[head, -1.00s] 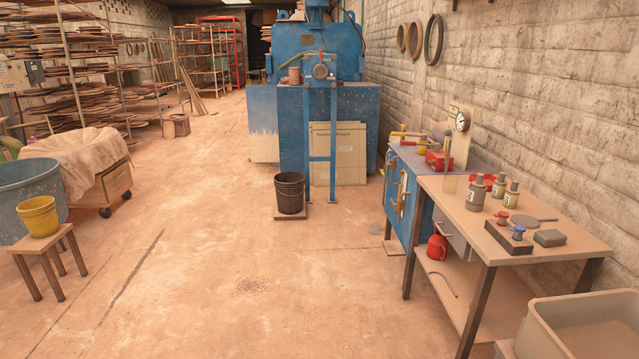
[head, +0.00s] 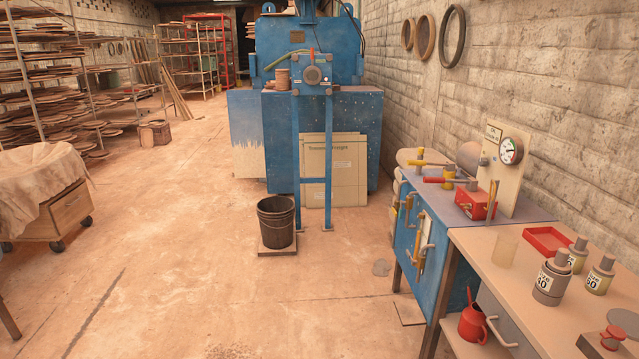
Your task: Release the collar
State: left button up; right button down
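Neither of my grippers is in view. I cannot single out a collar for certain at this distance. A blue machine (head: 318,110) stands ahead, with a blue frame on two legs in front of it.
A workbench (head: 500,262) at right holds a red tray (head: 548,240) and labelled grey cylinders (head: 552,280). A red can (head: 472,323) stands below. A black bucket (head: 277,222) stands before the machine. A covered cart (head: 45,195) is at left. The middle floor is clear.

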aim_at(317, 81)
jog(key=i, duration=1.9)
jog(key=i+l, duration=0.1)
jog(key=i, duration=1.75)
jog(key=i+u, duration=0.35)
jog(key=i, duration=0.2)
jog(key=i+l+u, duration=0.3)
jog(key=i, duration=0.25)
